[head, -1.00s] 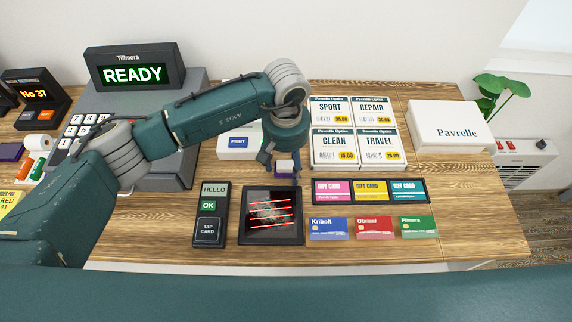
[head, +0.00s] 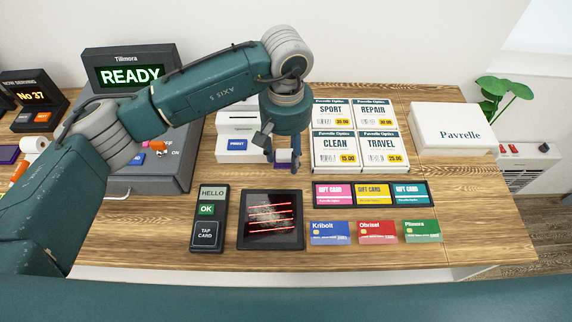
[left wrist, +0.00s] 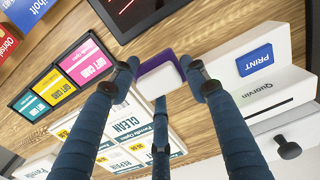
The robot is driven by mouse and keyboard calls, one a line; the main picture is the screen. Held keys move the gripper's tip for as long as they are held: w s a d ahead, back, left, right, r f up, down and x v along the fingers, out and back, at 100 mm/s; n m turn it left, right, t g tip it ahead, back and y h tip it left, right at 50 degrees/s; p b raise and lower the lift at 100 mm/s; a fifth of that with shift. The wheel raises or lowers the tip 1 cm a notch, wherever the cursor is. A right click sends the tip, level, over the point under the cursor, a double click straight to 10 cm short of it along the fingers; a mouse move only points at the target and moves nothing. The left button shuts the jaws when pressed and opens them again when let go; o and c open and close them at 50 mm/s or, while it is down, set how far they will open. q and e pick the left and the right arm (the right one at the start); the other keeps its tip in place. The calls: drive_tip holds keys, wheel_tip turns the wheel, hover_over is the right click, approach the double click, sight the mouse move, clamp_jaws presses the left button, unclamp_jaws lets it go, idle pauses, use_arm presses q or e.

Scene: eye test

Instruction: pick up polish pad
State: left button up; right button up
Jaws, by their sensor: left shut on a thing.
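The polish pad (head: 284,156) looks like a small white block with a purple edge. My right gripper is not in view.
A card terminal (head: 208,219) and a dark scanner (head: 271,220) stand in front. Gift cards (head: 372,206) and bank cards (head: 377,232) lie to the right. Price boxes (head: 335,150) stand behind them. A PRINT box (head: 237,122) and a register (head: 160,170) are to the left.

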sight(286, 153)
use_arm(q)
wheel_tip(286, 153, up, 14)
drive_tip(key=b, duration=0.3)
drive_tip(key=shift+o, duration=0.2)
drive_tip(key=shift+c, duration=0.6)
